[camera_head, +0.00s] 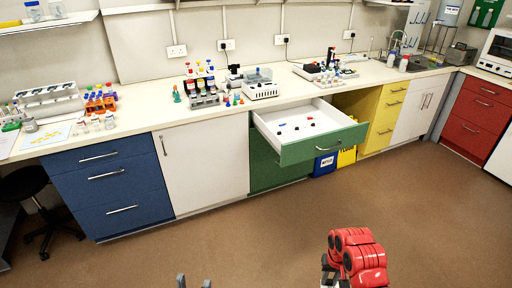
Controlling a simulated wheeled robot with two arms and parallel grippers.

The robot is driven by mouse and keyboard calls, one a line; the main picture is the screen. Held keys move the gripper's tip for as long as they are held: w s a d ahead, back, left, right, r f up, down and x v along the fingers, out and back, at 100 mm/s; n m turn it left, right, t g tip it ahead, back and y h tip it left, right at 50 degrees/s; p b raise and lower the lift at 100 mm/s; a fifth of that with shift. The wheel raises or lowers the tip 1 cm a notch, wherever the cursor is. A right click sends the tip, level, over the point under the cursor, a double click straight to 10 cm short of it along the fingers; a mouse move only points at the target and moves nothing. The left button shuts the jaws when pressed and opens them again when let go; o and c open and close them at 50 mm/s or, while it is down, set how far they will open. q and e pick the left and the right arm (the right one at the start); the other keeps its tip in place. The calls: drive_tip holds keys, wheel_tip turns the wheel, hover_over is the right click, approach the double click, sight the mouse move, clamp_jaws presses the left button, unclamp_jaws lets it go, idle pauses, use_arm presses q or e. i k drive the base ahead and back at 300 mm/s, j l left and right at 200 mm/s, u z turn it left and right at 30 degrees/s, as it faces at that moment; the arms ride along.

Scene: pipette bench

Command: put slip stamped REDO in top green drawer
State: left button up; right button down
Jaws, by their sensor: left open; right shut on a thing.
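The top green drawer (324,143) is pulled open under the middle of the bench. Its white inside holds several small dark items, with small red and blue ones. The lower green front (270,171) is shut. My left gripper (193,282) is at the bottom edge, its two grey fingertips apart with nothing seen between them. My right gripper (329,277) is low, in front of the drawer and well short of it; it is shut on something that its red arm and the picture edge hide. I cannot make out a slip stamped REDO.
Blue drawers (110,187) and a white cabinet door (203,159) are left of the green unit. A blue bin (325,164) and a yellow bin (346,157) stand behind the open drawer's right side. The brown floor (240,235) in front is clear.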

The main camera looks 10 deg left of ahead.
sight(299, 124)
drive_tip(key=i+l+u, duration=0.2)
drive_tip(key=i, duration=0.3)
drive_tip(key=i+l+u, duration=0.2)
drive_tip(key=i+l, duration=0.15)
drive_tip(key=i, duration=0.15)
